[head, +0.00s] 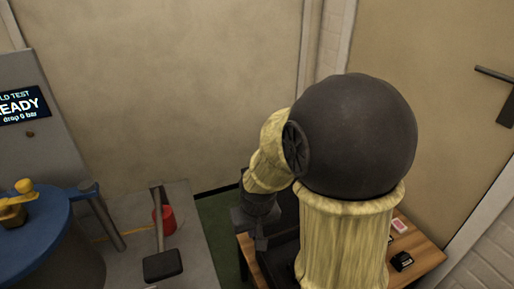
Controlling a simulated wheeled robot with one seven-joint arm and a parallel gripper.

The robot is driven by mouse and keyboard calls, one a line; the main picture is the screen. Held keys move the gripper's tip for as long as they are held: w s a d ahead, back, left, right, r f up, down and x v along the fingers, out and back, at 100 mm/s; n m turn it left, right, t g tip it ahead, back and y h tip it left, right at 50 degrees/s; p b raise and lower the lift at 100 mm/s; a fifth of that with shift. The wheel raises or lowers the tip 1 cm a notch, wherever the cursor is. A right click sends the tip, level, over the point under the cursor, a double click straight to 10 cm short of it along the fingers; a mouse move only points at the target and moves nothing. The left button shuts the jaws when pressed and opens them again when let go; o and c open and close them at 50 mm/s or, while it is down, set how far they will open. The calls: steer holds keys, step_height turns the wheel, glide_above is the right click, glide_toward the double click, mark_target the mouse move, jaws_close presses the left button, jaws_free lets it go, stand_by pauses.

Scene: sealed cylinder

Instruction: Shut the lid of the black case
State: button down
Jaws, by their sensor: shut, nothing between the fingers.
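The black case (282,262) rests on a wooden table (246,255) at the lower middle of the head view. My own arm covers most of it, so I cannot tell how far its lid stands open. A dark panel just right of my gripper may be part of the lid. My gripper (259,243) points down at the left side of the case. It is shut with nothing in it. I cannot tell whether it touches the case.
Small items, one black (402,261) and one red and white (399,226), lie on the table's right part. A mallet (162,262), a red cup (164,219) and a blue-topped cylinder (45,215) are at left. A door (440,100) is at right.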

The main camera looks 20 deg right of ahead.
steer(key=w+d+r+p, duration=0.3)
steer(key=w+r+p, duration=0.1)
steer(key=w+p, duration=0.4)
steer(key=w+d+r+g+p, duration=0.1)
steer(key=w+r+p, duration=0.4)
steer(key=p, duration=0.8)
steer(key=w+d+r+p, duration=0.4)
steer(key=w+r+p, duration=0.1)
steer(key=w+p, duration=0.5)
steer(key=shift+w+d+r+g, duration=0.2)
steer(key=shift+w+d+g, duration=0.15)
steer(key=shift+w, duration=0.1)
steer(key=s+f+p, duration=0.3)
steer(key=f+p, duration=0.1)
steer(key=f, duration=0.4)
steer(key=shift+f+p, duration=0.4)
steer(key=shift+d, duration=0.15)
